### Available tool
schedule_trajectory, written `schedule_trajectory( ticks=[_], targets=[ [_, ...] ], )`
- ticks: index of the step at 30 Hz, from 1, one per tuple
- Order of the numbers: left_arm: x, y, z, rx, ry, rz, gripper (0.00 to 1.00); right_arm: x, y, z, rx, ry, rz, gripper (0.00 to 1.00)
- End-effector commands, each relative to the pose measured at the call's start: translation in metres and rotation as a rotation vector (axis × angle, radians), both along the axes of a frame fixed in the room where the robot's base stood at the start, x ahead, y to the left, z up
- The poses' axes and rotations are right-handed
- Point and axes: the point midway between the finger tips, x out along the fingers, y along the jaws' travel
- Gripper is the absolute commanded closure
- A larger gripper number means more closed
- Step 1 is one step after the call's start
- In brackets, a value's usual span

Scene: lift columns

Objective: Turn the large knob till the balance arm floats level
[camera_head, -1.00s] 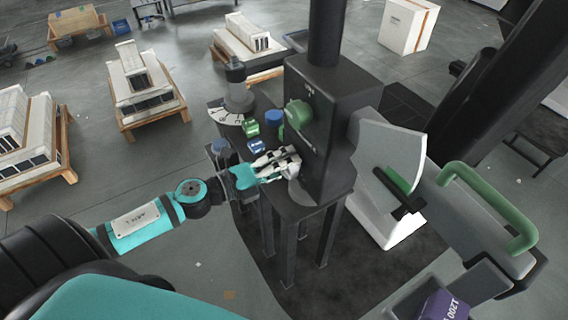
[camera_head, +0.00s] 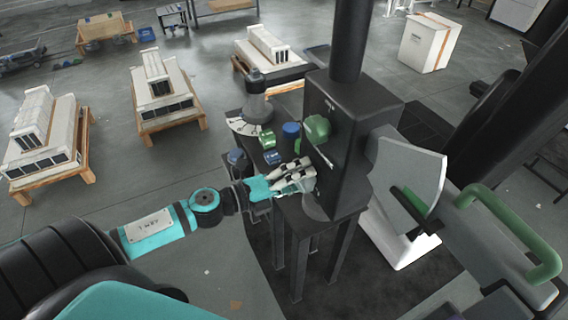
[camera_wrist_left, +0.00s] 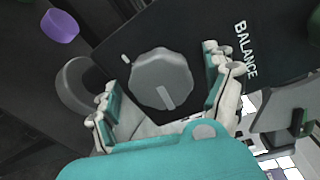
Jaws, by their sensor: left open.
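The large knob (camera_wrist_left: 160,80) is grey and scalloped with a pale pointer bar, beside the word BALANCE on a dark panel in the left wrist view. My left gripper (camera_wrist_left: 165,98) is open, its fingers to either side of the knob, with a visible gap at least on the right. In the head view my left gripper (camera_head: 304,179) is at the front of the black column box (camera_head: 345,170), and the knob is mostly hidden there. A grey arm with a green curved handle (camera_head: 520,232), perhaps the balance arm, lies at the right. My right gripper is not seen.
A green knob (camera_head: 316,129) is above my gripper on the box. Green (camera_head: 267,139) and blue (camera_head: 273,157) blocks and a blue cylinder (camera_head: 291,129) are close behind it. A grey curved plate (camera_head: 412,180) stands right of the box. Pallets are far left.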

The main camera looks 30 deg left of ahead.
Motion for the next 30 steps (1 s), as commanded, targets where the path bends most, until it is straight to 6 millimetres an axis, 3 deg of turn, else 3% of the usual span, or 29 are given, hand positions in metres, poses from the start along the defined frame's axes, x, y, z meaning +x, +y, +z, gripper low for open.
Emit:
schedule_trajectory(
  ticks=[18,30],
  targets=[
    [-0.09,0.055,0.008,-0.001,0.002,0.002,0.15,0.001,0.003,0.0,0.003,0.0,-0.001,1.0],
    [-0.099,0.061,0.01,0.001,-0.001,0.0,0.15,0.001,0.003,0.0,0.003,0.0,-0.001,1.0]
  ],
)
